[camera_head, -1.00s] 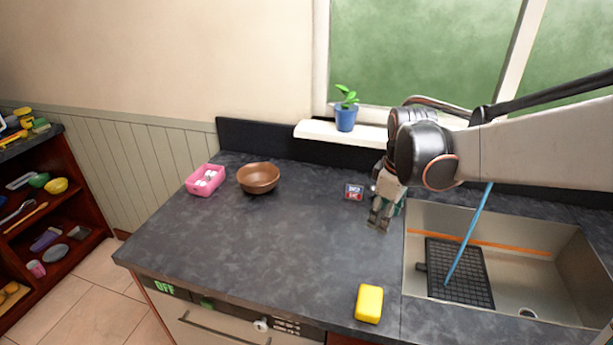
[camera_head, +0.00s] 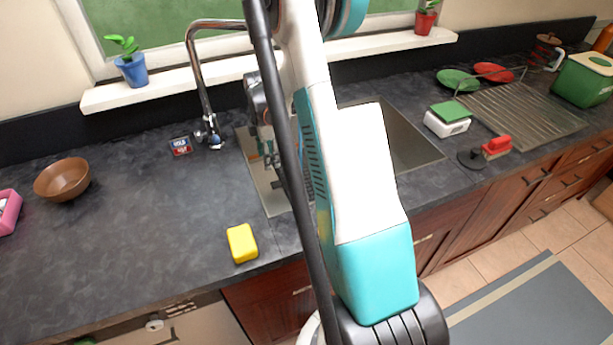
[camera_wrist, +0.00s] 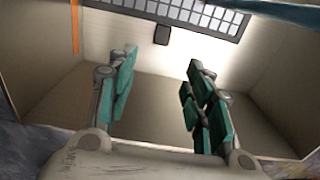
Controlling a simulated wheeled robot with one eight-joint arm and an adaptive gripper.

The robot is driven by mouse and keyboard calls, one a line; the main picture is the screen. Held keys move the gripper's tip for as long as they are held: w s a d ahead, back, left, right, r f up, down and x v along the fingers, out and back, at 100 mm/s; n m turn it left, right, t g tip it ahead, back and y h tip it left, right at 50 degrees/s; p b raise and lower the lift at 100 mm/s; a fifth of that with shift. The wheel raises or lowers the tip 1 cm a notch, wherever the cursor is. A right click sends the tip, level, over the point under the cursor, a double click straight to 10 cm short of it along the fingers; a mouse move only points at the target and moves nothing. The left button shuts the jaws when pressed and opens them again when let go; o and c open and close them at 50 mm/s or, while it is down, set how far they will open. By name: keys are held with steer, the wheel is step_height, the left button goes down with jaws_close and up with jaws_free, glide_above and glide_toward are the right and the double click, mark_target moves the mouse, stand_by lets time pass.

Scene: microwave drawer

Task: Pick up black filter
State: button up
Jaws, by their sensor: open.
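The black filter is the dark grid (camera_wrist: 187,12) at the top of the wrist view, with a small black tab (camera_wrist: 162,35) on its near edge. It lies in the metal sink (camera_head: 407,142). In the head view my arm hides it. My gripper (camera_wrist: 162,68) is open and empty, with its teal-padded fingers spread apart. In the wrist view the tab shows between and beyond the fingertips. In the head view my gripper (camera_head: 271,160) is over the left part of the sink.
A blue stick (camera_wrist: 290,12) crosses the filter's right end. An orange strip (camera_wrist: 75,25) shows on the sink's left. The tap (camera_head: 205,95) stands at the sink's back left. A yellow sponge (camera_head: 242,243) lies on the counter near its front edge.

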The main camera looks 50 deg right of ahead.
mark_target(271, 184)
step_height(271, 184, down, 12)
steer(key=b, duration=0.4)
steer(key=shift+a+f, duration=0.15)
jaws_close()
